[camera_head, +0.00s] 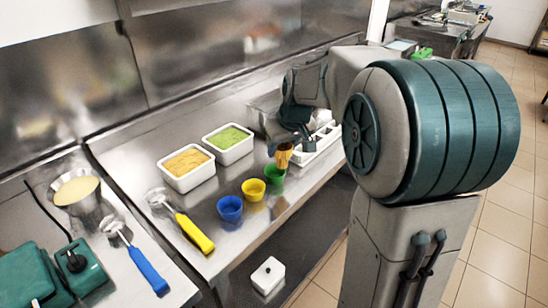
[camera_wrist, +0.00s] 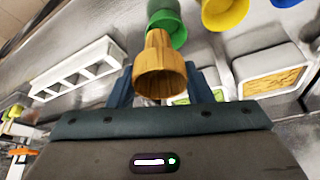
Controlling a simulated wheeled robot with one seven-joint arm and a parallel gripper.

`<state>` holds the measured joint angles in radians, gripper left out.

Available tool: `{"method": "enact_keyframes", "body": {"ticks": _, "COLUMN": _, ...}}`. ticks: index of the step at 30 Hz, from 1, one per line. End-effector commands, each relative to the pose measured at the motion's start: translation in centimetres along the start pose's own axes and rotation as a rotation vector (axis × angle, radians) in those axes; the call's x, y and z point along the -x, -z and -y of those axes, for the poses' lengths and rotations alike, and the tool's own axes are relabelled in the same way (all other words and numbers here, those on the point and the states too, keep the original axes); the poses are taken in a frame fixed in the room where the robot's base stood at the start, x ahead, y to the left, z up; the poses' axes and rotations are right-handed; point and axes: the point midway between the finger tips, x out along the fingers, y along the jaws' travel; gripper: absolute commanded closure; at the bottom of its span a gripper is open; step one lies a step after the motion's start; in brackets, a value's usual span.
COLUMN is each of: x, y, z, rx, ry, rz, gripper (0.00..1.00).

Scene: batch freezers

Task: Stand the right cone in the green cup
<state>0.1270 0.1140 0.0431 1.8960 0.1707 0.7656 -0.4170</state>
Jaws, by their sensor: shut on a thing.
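A tan waffle cone (camera_head: 284,157) is held in my gripper (camera_head: 289,146), just above or at the green cup (camera_head: 274,175) on the steel counter. In the wrist view the cone (camera_wrist: 160,72) sits between the two dark fingers of my gripper (camera_wrist: 163,88). Its wide open end faces the camera and its narrow end points toward the green cup (camera_wrist: 179,38). The cone overlaps the cup in that view, so I cannot tell whether its tip is inside. The cup's inside is hidden.
A yellow cup (camera_head: 253,189) and a blue cup (camera_head: 230,208) stand in line beside the green one. White tubs of orange (camera_head: 187,182) and green (camera_head: 236,157) filling stand behind. A white slotted rack (camera_head: 325,143) lies at right. A yellow-handled scoop (camera_head: 194,233) lies at left.

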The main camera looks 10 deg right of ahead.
Motion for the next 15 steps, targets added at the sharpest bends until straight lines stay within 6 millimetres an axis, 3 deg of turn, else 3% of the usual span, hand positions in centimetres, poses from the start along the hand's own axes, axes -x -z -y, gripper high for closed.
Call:
{"method": "enact_keyframes", "body": {"ticks": 7, "x": -2.4, "y": 1.6, "z": 1.1, "rx": 0.003, "ry": 0.001, "rz": 0.000, "gripper": 0.75}}
{"method": "enact_keyframes", "body": {"ticks": 15, "x": -5.6, "y": 0.4, "z": 1.2, "rx": 0.005, "ry": 0.002, "rz": 0.002, "gripper": 0.75}}
